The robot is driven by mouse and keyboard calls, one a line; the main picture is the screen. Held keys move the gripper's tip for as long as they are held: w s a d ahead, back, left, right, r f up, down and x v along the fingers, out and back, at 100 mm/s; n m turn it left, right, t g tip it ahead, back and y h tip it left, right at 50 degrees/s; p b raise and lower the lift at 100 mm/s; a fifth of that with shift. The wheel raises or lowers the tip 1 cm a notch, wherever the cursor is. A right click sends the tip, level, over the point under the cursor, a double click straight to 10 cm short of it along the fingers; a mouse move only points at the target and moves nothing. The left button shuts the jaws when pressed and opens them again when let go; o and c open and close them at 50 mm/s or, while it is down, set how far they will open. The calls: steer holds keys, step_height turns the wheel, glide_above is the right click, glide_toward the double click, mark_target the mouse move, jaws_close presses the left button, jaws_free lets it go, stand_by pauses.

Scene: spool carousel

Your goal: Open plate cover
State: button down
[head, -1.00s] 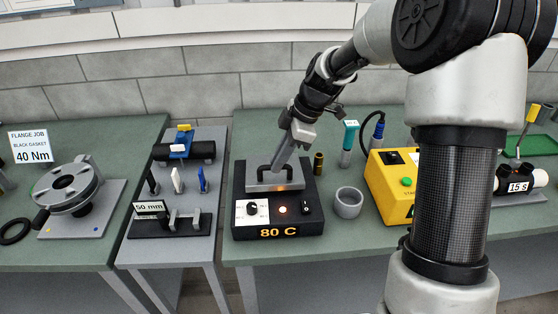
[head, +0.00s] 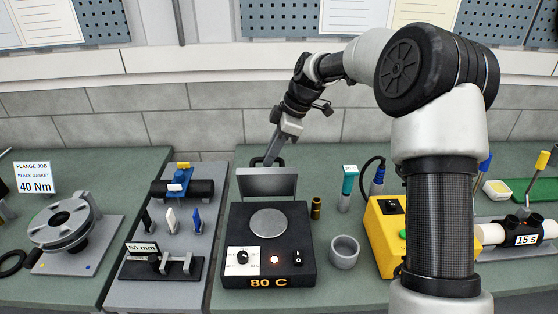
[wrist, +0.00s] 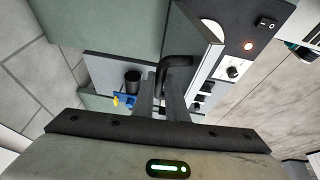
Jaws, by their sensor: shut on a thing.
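The plate cover (head: 267,182) is a flat grey lid with a dark bar handle. It stands raised, close to upright, at the back of the black hot plate box (head: 234,222) marked 80 C. The round grey plate (head: 269,222) is uncovered in front of it. My gripper (head: 272,160) is behind the top of the cover, shut on its handle. In the wrist view the gripper's fingers (wrist: 172,98) close on the dark handle (wrist: 177,62), with the cover (wrist: 205,62) seen nearly edge-on. The fingertips are partly hidden by the cover in the head view.
A grey cup (head: 345,252), a brass cylinder (head: 316,208) and a teal-topped tube (head: 349,185) stand right of the box. A yellow unit (head: 385,240) is further right. A fixture with a black pipe (head: 200,188) is on the left bench. A brick wall (head: 200,125) rises behind.

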steer(key=w+f+p, duration=0.3)
steer(key=w, duration=0.6)
steer(key=shift+w+d+f, duration=0.2)
steer(key=shift+w+d, duration=0.1)
steer(key=shift+w, duration=0.2)
steer(key=c, duration=1.9)
jaws_free()
steer(key=shift+w+f, duration=0.1)
steer(key=shift+o, duration=0.7)
steer(key=shift+w+f, duration=0.25)
steer(key=shift+w, duration=0.1)
steer(key=shift+s+r, duration=0.1)
steer(key=shift+r, duration=0.05)
steer(key=shift+a+r, duration=0.1)
steer(key=shift+a, duration=0.05)
